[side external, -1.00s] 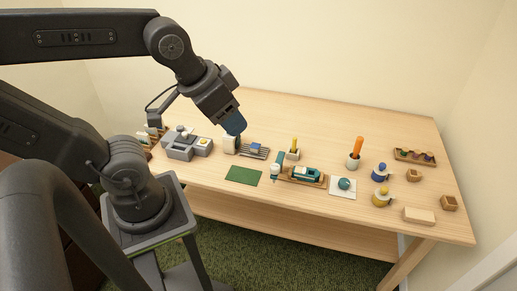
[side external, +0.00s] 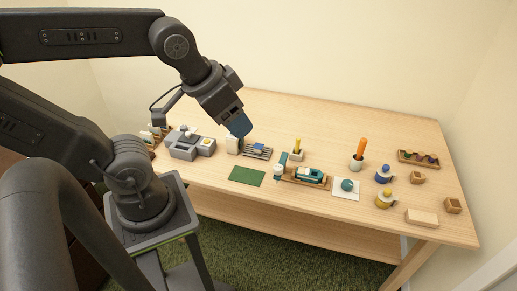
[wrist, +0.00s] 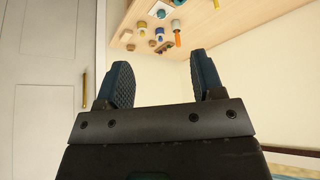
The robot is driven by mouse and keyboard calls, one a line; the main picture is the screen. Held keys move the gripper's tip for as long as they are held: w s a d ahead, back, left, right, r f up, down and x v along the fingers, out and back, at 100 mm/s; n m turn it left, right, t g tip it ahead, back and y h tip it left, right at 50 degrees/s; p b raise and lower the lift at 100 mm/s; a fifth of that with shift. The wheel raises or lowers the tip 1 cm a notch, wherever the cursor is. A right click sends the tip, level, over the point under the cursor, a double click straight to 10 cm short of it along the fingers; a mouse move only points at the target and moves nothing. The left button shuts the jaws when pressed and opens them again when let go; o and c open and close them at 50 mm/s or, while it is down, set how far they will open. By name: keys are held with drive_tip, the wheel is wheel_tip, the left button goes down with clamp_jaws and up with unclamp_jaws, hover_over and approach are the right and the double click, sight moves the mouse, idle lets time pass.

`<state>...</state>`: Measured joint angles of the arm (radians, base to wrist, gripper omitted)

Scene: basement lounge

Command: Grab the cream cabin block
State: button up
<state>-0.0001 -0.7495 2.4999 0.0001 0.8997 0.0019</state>
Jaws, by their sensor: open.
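A wider pale block (side external: 421,217) lies near the front right of the table. I cannot tell for sure which is the cabin block. A teal and white toy (side external: 308,174) sits on a wooden tray at the middle front. My gripper's blue fingers point down, above the table.
A grey boxy unit (side external: 189,144) stands left of the gripper. The slatted rack (side external: 257,151) is close to its right, and a green mat (side external: 246,175) lies in front. Cups, pots and small wooden boxes fill the right side. The table's back is clear.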

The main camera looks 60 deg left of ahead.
drive_tip(key=w+a+f+m+y, duration=0.2)
drive_tip(key=w+a+f+m, duration=0.1)
drive_tip(key=w+a+m, duration=0.35)
drive_tip(key=m+g, duration=0.2)
drive_tip(key=m, duration=1.9)
approach(258, 146)
drive_tip(key=shift+y, duration=0.4)
drive_tip(key=f, duration=0.1)
drive_tip(key=w+f, duration=0.1)
drive_tip(key=f, duration=0.2)
drive_tip(key=shift+w+f, duration=0.1)
drive_tip(key=shift+w, duration=0.3)
drive_tip(key=shift+x, duration=2.55)
drive_tip(key=shift+s+a, duration=0.15)
drive_tip(key=shift+a, duration=0.05)
drive_tip(key=shift+c, duration=0.3)
drive_tip(key=c, duration=0.9)
drive_tip(key=shift+o, duration=0.2)
drive_tip(key=shift+r, duration=0.2)
